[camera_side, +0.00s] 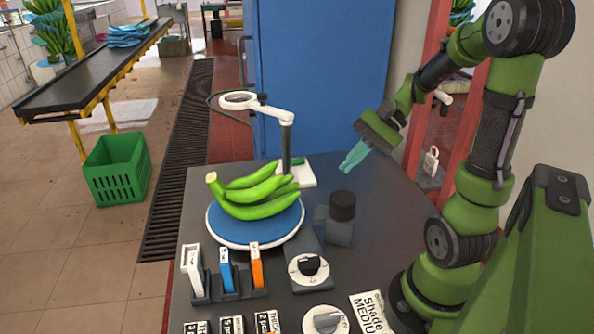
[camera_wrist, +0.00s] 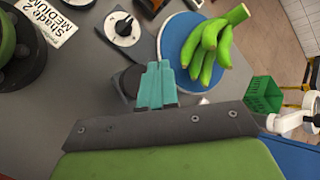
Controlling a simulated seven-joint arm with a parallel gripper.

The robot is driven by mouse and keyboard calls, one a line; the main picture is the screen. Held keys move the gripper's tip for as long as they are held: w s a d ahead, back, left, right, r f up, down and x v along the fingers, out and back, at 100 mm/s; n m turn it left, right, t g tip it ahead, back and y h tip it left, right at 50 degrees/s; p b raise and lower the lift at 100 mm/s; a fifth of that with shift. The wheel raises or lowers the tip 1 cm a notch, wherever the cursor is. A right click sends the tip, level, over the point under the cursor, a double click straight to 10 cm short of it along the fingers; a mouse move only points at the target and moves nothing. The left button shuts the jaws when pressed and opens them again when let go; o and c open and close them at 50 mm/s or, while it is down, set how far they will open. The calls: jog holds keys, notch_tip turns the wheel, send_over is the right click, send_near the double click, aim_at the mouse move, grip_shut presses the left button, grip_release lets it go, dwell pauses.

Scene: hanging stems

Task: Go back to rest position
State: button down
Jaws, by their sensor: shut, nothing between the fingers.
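My gripper (camera_side: 353,160) has teal fingers and is shut and empty. In the side view it hangs in the air above the right part of the grey table (camera_side: 385,215), tilted down to the left. In the wrist view the closed fingers (camera_wrist: 157,82) lie side by side, over a dark block with a black cylinder. The green bananas (camera_side: 255,192) lie on a blue round plate (camera_side: 233,228), left of my gripper and apart from it. The bananas also show in the wrist view (camera_wrist: 215,45).
A white arm lamp (camera_side: 285,118) stands behind the plate. A dark block with a black cylinder (camera_side: 342,207) stands below my gripper. A rack with white, blue and orange tools (camera_side: 228,280) and dials (camera_side: 310,268) are at the front. A red frame (camera_side: 425,110) stands behind my arm.

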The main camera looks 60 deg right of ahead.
dwell(0.3)
jog(key=shift+s+d+f+g+h, duration=0.25)
jog(key=shift+f+h, duration=0.1)
jog(key=shift+f, duration=0.1)
jog(key=shift+s+d+f+g+h, duration=0.1)
jog(key=shift+s+f+g+h, duration=0.1)
jog(key=shift+f+h, duration=0.2)
jog(key=a+n+h, duration=0.2)
jog(key=shift+w+a+r+n+g, duration=0.15)
jog(key=shift+a+r+n+g, duration=0.1)
jog(key=shift+n+g, duration=0.15)
jog(key=a+r+n+t+h, duration=0.1)
jog(key=a+r+n+t, duration=0.1)
jog(key=a, duration=0.4)
jog(key=a+r+n+t+h, duration=0.1)
jog(key=a+r+n, duration=0.3)
jog(key=a+n, duration=0.2)
jog(key=shift+r+n+t, duration=0.35)
jog(key=shift+r+n, duration=0.05)
